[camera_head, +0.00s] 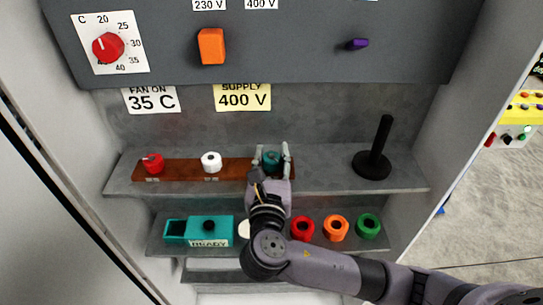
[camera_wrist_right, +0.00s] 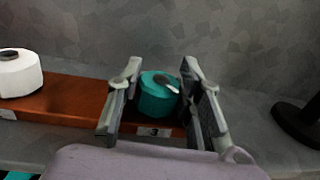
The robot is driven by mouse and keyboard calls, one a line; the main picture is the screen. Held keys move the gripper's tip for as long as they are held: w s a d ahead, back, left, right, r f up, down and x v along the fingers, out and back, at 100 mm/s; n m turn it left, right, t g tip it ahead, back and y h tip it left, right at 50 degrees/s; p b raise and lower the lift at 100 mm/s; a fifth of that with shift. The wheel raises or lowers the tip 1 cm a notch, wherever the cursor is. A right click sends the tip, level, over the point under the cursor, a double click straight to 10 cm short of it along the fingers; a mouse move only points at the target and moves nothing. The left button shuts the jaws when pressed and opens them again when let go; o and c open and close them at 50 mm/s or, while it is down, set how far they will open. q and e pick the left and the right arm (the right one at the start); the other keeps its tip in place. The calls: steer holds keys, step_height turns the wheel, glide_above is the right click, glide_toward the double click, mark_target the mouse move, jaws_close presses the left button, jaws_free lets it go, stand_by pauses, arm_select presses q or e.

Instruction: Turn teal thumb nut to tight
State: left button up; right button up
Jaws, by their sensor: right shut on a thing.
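The teal thumb nut (camera_head: 271,160) sits at the right end of a brown strip (camera_head: 182,170) on the upper shelf. In the right wrist view the teal nut (camera_wrist_right: 158,97) stands between the fingers, with a pale pointer mark on its top and a label reading 3 below it. My right gripper (camera_head: 272,152) is shut on the teal nut, one finger on each side; it fills the middle of the wrist view (camera_wrist_right: 158,92). My left gripper is in neither view.
A red nut (camera_head: 152,163) and a white nut (camera_head: 211,161) stand on the same strip. A black post (camera_head: 378,150) rises at the shelf's right. Below are a teal box (camera_head: 210,230) and red (camera_head: 302,228), orange (camera_head: 336,228) and green rings (camera_head: 368,226).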

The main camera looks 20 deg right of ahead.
steer(key=m+g+h+p, duration=0.2)
steer(key=h+p, duration=0.1)
steer(key=shift+a+r+m+h, duration=0.1)
steer(key=shift+r+m+h, duration=0.2)
steer(key=shift+f+m+g+h+p, duration=0.25)
steer(key=shift+m+g+h+p, duration=0.7)
steer(key=shift+h, duration=0.25)
steer(key=o, duration=1.2)
steer(key=v, duration=1.2)
steer(key=shift+f, duration=0.1)
